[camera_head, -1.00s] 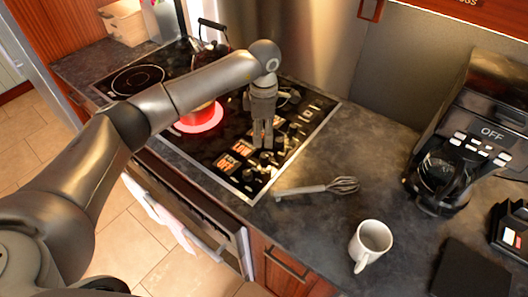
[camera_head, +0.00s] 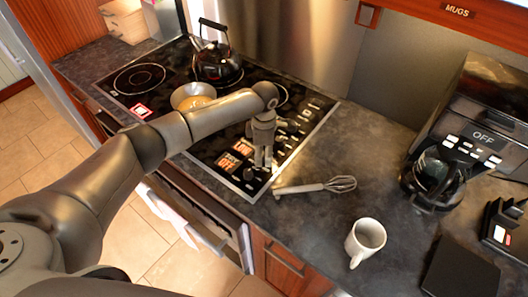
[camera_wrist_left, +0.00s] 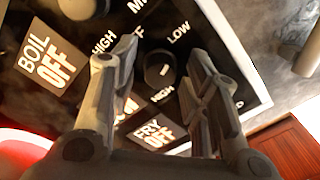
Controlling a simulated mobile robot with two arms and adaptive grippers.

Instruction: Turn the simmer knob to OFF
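My left gripper (camera_head: 263,164) points down over the front right of the black cooktop (camera_head: 214,158). In the left wrist view its fingers (camera_wrist_left: 165,60) are apart, one on each side of a round black knob (camera_wrist_left: 158,70) with a white mark. I cannot tell whether they touch it. HIGH, LOW and OFF are printed around the knobs. An orange-lit display (camera_wrist_left: 127,106), partly hidden by the left finger, seems to read LOW. It lies between the BOIL OFF display (camera_wrist_left: 50,62) and the FRY OFF display (camera_wrist_left: 158,132). The right gripper is not in view.
A pan (camera_head: 193,96) with yellowish contents and a kettle (camera_head: 217,62) stand on the cooktop. A red glow (camera_wrist_left: 20,145) shows in the wrist view. A whisk (camera_head: 318,186), a mug (camera_head: 365,241) and a coffee maker (camera_head: 455,150) are on the counter.

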